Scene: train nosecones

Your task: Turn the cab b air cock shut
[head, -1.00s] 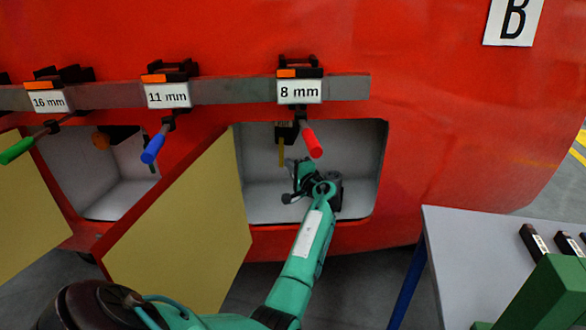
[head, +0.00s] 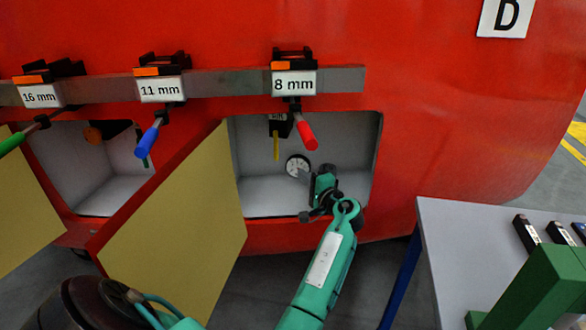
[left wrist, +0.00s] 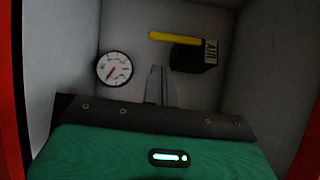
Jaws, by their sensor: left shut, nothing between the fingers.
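The air cock is a black body (head: 280,125) with a yellow handle (head: 276,146) hanging straight down, high in the open white-lined compartment under the 8 mm label. The left wrist view shows its AIR-labelled body (left wrist: 190,56) with the yellow handle (left wrist: 172,37) lying level across that picture. My left gripper (head: 322,180) is in the compartment opening, below and right of the handle and apart from it. Its fingers (left wrist: 160,82) are shut and empty, between the gauge and the cock in the wrist view. My right gripper is not in view.
A round gauge (head: 298,166) is on the compartment's back wall. A red-handled tool (head: 305,132) hangs in front of the opening. A yellow door (head: 180,225) stands open at left. A grey table (head: 450,240) is at right. The sign (head: 507,17) reads like D.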

